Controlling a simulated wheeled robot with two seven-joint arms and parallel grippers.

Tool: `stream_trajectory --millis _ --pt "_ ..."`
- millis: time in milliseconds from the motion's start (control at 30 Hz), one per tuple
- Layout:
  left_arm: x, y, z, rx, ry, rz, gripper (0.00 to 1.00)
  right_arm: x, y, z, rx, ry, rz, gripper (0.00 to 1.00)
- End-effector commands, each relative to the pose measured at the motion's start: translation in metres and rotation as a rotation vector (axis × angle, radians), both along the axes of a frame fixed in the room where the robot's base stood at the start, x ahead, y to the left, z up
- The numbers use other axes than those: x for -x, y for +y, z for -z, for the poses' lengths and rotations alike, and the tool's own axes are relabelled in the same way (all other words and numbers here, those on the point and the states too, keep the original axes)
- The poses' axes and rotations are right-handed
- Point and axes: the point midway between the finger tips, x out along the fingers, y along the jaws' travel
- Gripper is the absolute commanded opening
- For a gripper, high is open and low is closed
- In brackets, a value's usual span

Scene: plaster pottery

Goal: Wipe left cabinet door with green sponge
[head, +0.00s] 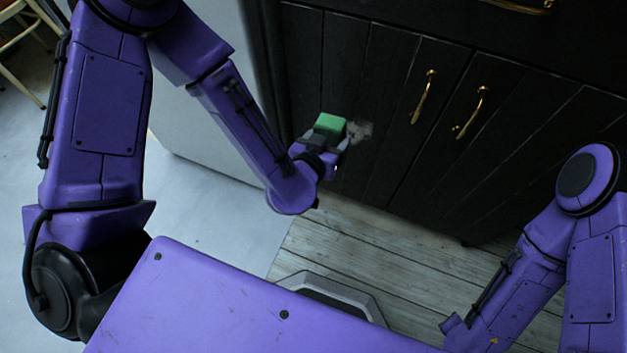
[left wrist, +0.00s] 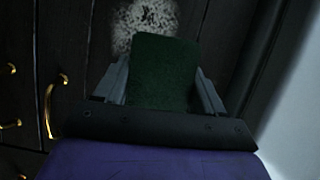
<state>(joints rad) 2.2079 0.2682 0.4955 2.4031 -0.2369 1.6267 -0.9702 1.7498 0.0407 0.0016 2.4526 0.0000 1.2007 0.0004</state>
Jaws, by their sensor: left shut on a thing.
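The green sponge (head: 330,124) is held in my left gripper (head: 328,135), in front of the left cabinet door (head: 388,85). The door is black wood with a gold handle. A pale, whitish smudge (head: 359,130) marks the door just right of the sponge. In the left wrist view the sponge (left wrist: 162,72) sits between the two fingers, and the smudge (left wrist: 140,28) shows beyond its far edge. I cannot tell whether the sponge touches the door. Of my right arm, only links show at the lower right of the head view; its gripper is not in view.
The right cabinet door (head: 480,150) stands beside the left one, with its own gold handle (head: 470,112). A pale grey panel (head: 205,110) stands left of the cabinet. Wood planks (head: 400,265) cover the floor in front. A chair (head: 25,45) is at the far upper left.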

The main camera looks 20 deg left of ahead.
Motion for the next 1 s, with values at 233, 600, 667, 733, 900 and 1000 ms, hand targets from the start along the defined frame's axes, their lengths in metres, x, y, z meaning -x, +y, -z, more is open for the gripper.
stream_trajectory --millis 233,600,667,733,900,1000 --pt "0.013 0.019 0.084 0.007 0.001 0.003 0.52 0.0 0.0 0.069 0.0 0.0 0.001 0.43" --pt "-0.018 0.02 0.083 0.008 -0.002 0.002 0.52 0.0 0.0 0.067 -0.001 -0.001 0.001 0.43" --pt "-0.025 0.02 0.082 0.008 -0.002 0.002 0.52 0.0 0.0 0.067 -0.001 -0.001 0.001 0.43" --pt "-0.033 0.019 0.083 0.008 -0.002 0.003 0.52 0.0 0.0 0.069 -0.002 0.0 0.001 0.43" --pt "-0.044 0.019 0.082 0.008 -0.001 0.003 0.52 0.0 0.0 0.07 -0.002 0.0 0.001 0.43" --pt "-0.046 0.019 0.082 0.007 -0.001 0.004 0.52 0.0 0.0 0.07 -0.002 0.0 0.001 0.43"
